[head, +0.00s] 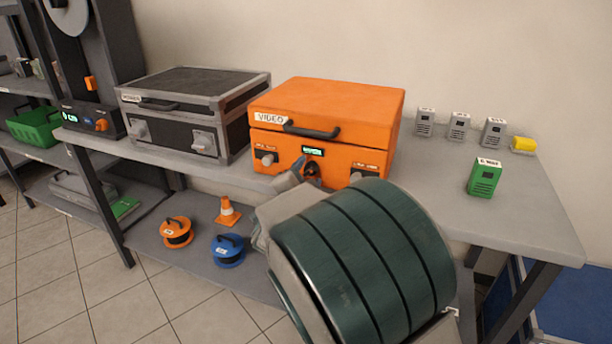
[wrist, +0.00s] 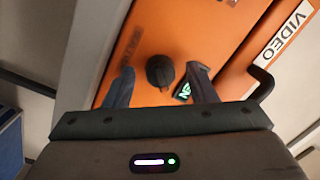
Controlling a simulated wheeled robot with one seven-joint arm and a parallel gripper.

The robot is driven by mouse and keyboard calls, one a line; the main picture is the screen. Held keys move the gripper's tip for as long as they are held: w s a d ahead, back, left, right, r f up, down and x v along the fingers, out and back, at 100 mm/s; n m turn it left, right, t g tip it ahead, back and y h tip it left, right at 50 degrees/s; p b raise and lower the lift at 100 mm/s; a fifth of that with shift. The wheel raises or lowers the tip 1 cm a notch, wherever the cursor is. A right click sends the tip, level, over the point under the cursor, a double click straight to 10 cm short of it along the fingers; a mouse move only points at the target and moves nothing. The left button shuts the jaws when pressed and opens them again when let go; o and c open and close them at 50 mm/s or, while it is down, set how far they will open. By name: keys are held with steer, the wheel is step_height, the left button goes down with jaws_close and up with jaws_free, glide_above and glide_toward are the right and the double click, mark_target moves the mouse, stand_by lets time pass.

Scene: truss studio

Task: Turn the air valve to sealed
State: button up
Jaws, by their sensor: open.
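The orange case (head: 328,108) marked VIDEO stands on the bench in the head view. A dark round knob (wrist: 160,71) on its front, which I take for the air valve, shows in the wrist view. My gripper (head: 303,171) is at the case front, its arm covering part of it. In the wrist view my gripper (wrist: 159,80) is open, with one finger on each side of the knob and a gap to each. A small green-lit display (head: 312,152) sits above the knob. Its text is too small to read, and the knob's setting cannot be told.
A grey-black case (head: 193,104) stands left of the orange case. A green device (head: 485,177) and several small grey ones stand to the right, with a yellow piece (head: 523,145). The shelf below holds an orange reel (head: 177,232), a blue reel (head: 228,251) and a cone (head: 228,211).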

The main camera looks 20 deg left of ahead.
steer(key=c, duration=1)
steer(key=shift+o, duration=0.2)
steer(key=shift+n+p, duration=0.3)
steer(key=shift+p, duration=0.15)
steer(key=n+p, duration=0.1)
steer(key=p, duration=0.1)
steer(key=n+p, duration=0.2)
steer(key=shift+r, duration=0.3)
steer(key=n+p, duration=0.4)
steer(key=p, duration=0.1)
steer(key=shift+n+g+p, duration=0.3)
steer(key=shift+n+g, duration=0.1)
steer(key=n+h+p, duration=0.1)
steer(key=n+p, duration=0.3)
steer(key=p, duration=0.1)
steer(key=shift+n+p, duration=0.35)
steer(key=shift+n, duration=0.05)
steer(key=n+p, duration=0.3)
steer(key=shift+f+n+h, duration=0.2)
steer(key=shift+n+h, duration=0.1)
steer(key=shift+p, duration=0.3)
